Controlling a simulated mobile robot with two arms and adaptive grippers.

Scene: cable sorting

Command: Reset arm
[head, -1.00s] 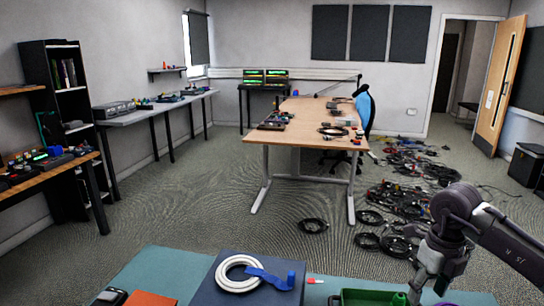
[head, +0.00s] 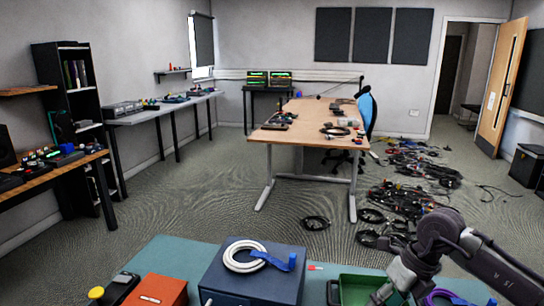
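A coiled white cable (head: 232,262) with a blue strap (head: 272,261) lies on top of a dark blue box (head: 235,287) at the near table. My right arm comes in from the right, and its gripper (head: 384,294) is low over a green bin (head: 359,282). Its fingertips are too small and cut off by the lower edge to tell whether they are open. A purple cable (head: 440,295) shows just right of my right gripper. My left gripper is not in view.
An orange-red box (head: 160,290) and a dark device with a yellow knob (head: 96,293) stand left of the blue box on the teal table top (head: 180,250). Many tangled cables (head: 415,190) lie on the floor by a wooden desk (head: 302,125).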

